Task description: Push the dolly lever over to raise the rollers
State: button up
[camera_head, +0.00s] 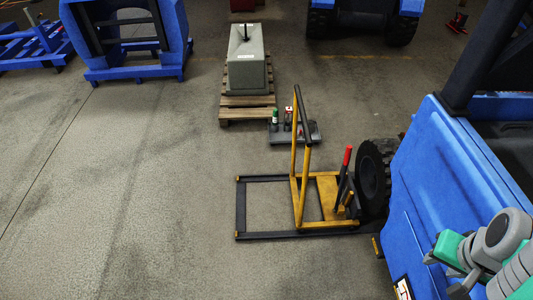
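The dolly (268,179) is a low black frame on the floor with a yellow upright and yellow plate, beside a black tyre. Its lever (342,185) is a dark bar with a red grip at the top, standing near upright with a slight tilt to the right. My grey and green arm shows at the lower right, in front of the blue machine. My gripper (444,274) seems to be at its left end, apart from the lever and to its lower right. Whether its fingers are open or shut is unclear. The dolly's rollers cannot be made out.
A blue machine (440,190) with a black tyre (374,175) fills the right side. A grey block (247,70) stands on a wooden pallet (247,113) behind the dolly. A dark tray (295,138) holds small items. The floor at left and front is clear.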

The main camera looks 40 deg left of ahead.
aim_at(349, 149)
jog(key=u, duration=0.9)
jog(key=i, duration=1.65)
